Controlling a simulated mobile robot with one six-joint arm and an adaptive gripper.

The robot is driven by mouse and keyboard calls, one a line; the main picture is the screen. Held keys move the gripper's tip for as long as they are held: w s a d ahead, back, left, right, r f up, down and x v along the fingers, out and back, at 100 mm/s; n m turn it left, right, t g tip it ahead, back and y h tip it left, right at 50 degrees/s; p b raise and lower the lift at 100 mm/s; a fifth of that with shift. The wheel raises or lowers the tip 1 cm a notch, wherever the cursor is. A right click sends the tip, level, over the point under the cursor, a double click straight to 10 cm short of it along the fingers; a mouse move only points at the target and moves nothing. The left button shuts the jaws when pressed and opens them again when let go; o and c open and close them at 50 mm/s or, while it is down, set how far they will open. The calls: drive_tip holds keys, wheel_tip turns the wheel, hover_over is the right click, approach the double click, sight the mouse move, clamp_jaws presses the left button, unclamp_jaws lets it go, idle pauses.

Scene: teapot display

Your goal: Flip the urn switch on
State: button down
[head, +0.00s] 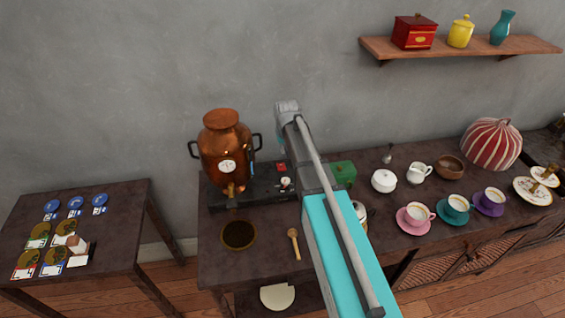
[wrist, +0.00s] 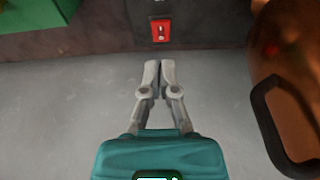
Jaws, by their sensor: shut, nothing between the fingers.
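The copper urn (head: 222,142) stands upright on a dark base (head: 258,190) at the left of the long table. A red switch (head: 281,168) sits on this base, right of the urn. In the wrist view the red switch (wrist: 160,30) lies just beyond my fingertips, with a visible gap in the picture. My gripper (wrist: 160,64) is shut and empty, its two fingertips together. The urn's copper side and dark handle (wrist: 285,120) fill the right edge there. In the head view my arm hides most of the gripper. I cannot tell the switch's position.
A green box (head: 343,173) stands right of the base, close behind my arm. A dark round dish (head: 239,236) and a wooden spoon (head: 294,243) lie in front. Cups and a white sugar pot (head: 384,181) stand to the right. The grey wall (wrist: 90,115) is close behind.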

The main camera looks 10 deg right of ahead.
drive_tip(key=w, duration=0.3)
drive_tip(key=shift+w+r, duration=0.2)
drive_tip(key=shift+r, duration=0.15)
drive_tip(key=shift+f, duration=0.15)
drive_tip(key=b, duration=1)
hover_over(281, 168)
wheel_tip(281, 168, down, 10)
drive_tip(key=shift+d+r, duration=0.1)
drive_tip(key=shift+d, duration=0.05)
drive_tip(key=shift+s+f+b, duration=0.2)
drive_tip(key=shift+f+b, duration=0.65)
drive_tip(key=shift+f, duration=0.05)
drive_tip(key=shift+s+f+b, duration=0.15)
drive_tip(key=shift+f+b, duration=0.7)
drive_tip(key=shift+f, duration=0.05)
